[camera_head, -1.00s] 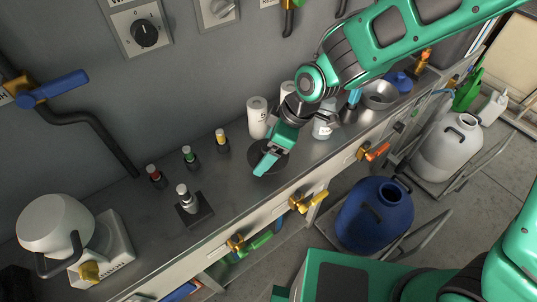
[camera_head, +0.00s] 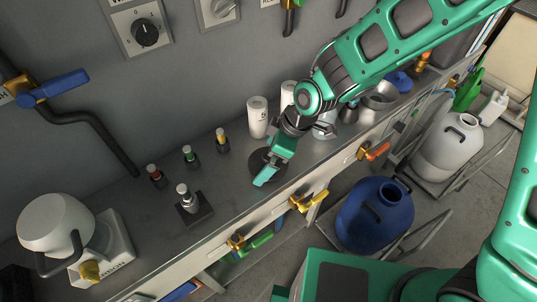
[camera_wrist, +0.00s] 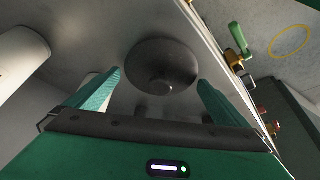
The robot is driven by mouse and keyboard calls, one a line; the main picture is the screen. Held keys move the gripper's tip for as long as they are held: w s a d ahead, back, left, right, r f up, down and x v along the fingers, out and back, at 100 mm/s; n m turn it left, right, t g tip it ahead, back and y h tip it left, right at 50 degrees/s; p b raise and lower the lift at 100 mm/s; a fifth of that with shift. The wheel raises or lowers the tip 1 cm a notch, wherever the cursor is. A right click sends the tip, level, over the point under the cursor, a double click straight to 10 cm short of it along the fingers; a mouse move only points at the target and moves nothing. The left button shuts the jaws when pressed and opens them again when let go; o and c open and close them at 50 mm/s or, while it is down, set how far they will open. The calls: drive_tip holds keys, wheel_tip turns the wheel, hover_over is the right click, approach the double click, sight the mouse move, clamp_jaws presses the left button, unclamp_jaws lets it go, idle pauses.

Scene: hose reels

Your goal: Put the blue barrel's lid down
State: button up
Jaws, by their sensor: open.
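The blue barrel (camera_head: 372,216) stands on a low wheeled frame on the floor, in front of the bench. Its neck on top shows a dark opening. A dark round disc with a central knob (camera_wrist: 161,66) lies flat on the bench; its edge also shows in the head view (camera_head: 256,158). I cannot tell for certain that it is the barrel's lid. My gripper (camera_head: 265,175) is open above the disc and partly hides it. In the wrist view the two fingers (camera_wrist: 160,80) stand apart on either side, with the disc beyond them and nothing held.
White cylinders (camera_head: 257,117) stand behind my gripper against the wall. Small bottles (camera_head: 188,199) stand to the left. A metal bowl (camera_head: 380,97) and a blue object (camera_head: 400,80) are at the right. A white barrel (camera_head: 450,148) stands behind the blue one.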

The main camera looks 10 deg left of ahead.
drive_tip(key=v, duration=1.2)
drive_tip(key=w+d+r+m+t+h, duration=0.15)
drive_tip(key=d+m, duration=0.45)
drive_tip(key=d, duration=0.8)
drive_tip(key=w+d+r+m+h, duration=0.25)
drive_tip(key=d+m, duration=0.25)
drive_tip(key=d, duration=1)
drive_tip(key=s+d+r+m+g, duration=0.1)
drive_tip(key=s+d+r+m, duration=0.1)
drive_tip(key=s+d+m, duration=1.1)
drive_tip(key=s+d, duration=0.4)
drive_tip(key=d, duration=0.1)
drive_tip(key=shift+s, duration=0.4)
drive_tip(key=shift+g, duration=0.25)
